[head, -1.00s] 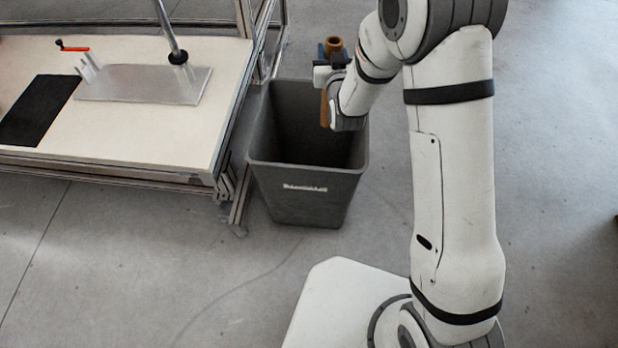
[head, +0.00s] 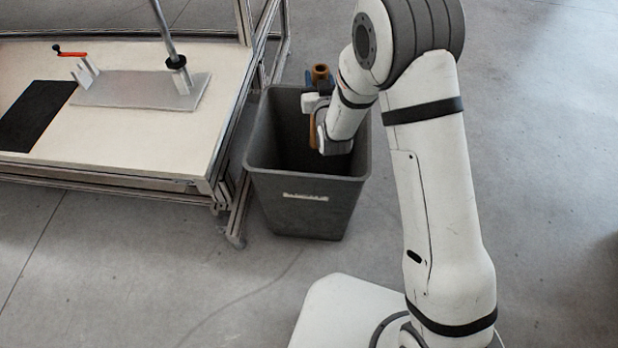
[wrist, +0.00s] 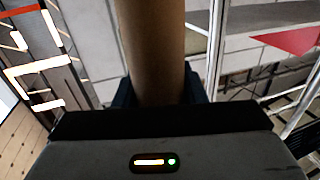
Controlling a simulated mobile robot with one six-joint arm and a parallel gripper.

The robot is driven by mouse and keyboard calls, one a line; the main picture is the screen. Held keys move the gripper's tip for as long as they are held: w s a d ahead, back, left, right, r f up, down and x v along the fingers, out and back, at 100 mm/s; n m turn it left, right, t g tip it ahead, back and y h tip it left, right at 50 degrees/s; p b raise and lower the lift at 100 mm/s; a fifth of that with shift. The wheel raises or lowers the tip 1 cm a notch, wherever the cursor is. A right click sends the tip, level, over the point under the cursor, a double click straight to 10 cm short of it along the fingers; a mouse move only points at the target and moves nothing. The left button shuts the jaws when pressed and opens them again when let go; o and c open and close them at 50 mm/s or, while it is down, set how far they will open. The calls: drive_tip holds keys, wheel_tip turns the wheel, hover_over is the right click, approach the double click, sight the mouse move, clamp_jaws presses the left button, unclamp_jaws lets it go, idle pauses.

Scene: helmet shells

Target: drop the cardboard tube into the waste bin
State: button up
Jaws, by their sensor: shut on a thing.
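The cardboard tube (head: 320,72) is brown and hollow, and its open upper end shows just above my gripper in the head view. My gripper (head: 318,82) is shut on the tube, with blue fingers on its sides. In the wrist view the tube (wrist: 152,50) stands large between the dark blue fingers (wrist: 155,92). The waste bin (head: 305,190) is a dark grey, open-topped box on the floor. My gripper appears over the bin's far rim in the head view.
A workbench (head: 150,130) with a metal frame stands left of the bin, close to it. The floor to the right is clear.

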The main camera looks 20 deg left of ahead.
drive_tip(key=o, duration=1.1)
drive_tip(key=shift+c, duration=0.2)
drive_tip(key=v, duration=0.7)
drive_tip(key=shift+s+p, duration=0.35)
drive_tip(key=shift+s, duration=0.05)
drive_tip(key=shift+d, duration=0.2)
